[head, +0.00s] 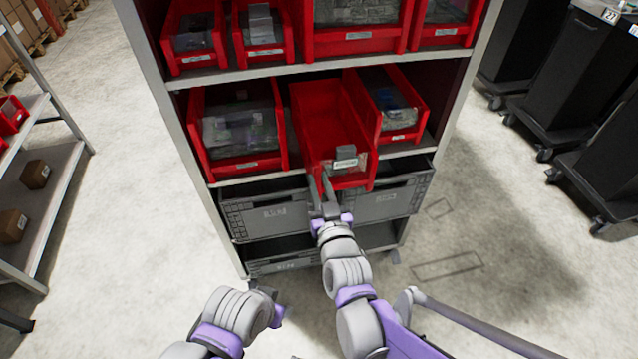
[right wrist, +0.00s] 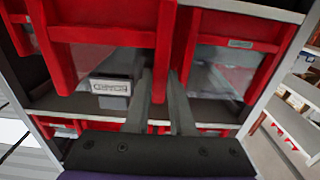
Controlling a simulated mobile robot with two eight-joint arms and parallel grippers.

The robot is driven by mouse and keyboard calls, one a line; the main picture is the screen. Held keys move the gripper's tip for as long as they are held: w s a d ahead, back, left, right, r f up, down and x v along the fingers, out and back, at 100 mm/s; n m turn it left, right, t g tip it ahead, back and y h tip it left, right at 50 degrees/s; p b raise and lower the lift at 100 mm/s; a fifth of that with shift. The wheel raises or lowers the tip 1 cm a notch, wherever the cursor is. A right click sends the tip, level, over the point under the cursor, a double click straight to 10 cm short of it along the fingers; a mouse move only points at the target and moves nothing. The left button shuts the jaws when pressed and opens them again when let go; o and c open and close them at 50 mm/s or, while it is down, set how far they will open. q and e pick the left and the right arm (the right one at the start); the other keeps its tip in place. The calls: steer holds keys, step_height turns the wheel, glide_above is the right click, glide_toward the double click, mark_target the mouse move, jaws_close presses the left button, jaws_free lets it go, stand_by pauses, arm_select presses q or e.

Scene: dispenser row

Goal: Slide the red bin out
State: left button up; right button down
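The red bin (head: 331,115) sits in the middle of the shelf's middle level. Its front stands forward of the neighbouring bins and it looks slightly skewed. A grey label holder (head: 345,157) is on its front. My right gripper (head: 322,186) is at the lower left of that front. In the right wrist view, its two fingers (right wrist: 162,88) lie on either side of a narrow red wall of the bin and appear closed on it; exact contact is hard to see. My left gripper (head: 270,297) is low in the head view, away from the shelf, its fingers mostly hidden.
A red bin with packed goods (head: 240,130) stands to the left, another (head: 392,105) close to the right. Grey crates (head: 268,212) fill the level below. More red bins (head: 361,38) are above. Open floor (head: 500,220) lies to the right, with dark wheeled carts (head: 560,85) beyond.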

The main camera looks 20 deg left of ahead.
steer(key=c, duration=0.7)
jaws_free()
steer(key=p+v, duration=0.1)
steer(key=v, duration=1)
